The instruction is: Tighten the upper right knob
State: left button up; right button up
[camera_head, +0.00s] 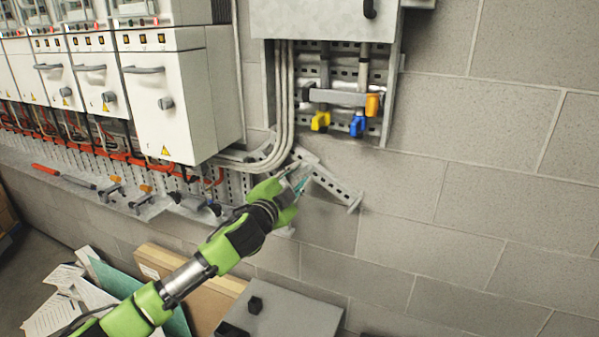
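An orange knob (372,105) sits at the upper right of a small group of fittings on a perforated panel under a grey wall box. A blue knob (357,125) is just below it to the left, and a yellow knob (320,121) is further left. Round grey knobs also show on the white drive cabinets, the rightmost one (165,103) on the nearest cabinet. My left gripper (300,178) is below and left of the coloured knobs, apart from them, near a slanted metal bracket. Its fingers are small and blurred, so their opening is unclear. My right gripper is out of view.
The slanted perforated bracket (335,187) juts out beside my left gripper. Grey conduits (284,105) run down left of the knobs. A ledge with a red-handled tool (46,169) is at left. Papers (52,315) and a grey box (283,312) lie below. The block wall at right is clear.

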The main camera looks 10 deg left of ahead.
pick_arm(q)
jog(key=shift+w+d, duration=0.1)
jog(key=shift+w, duration=0.55)
grip_shut()
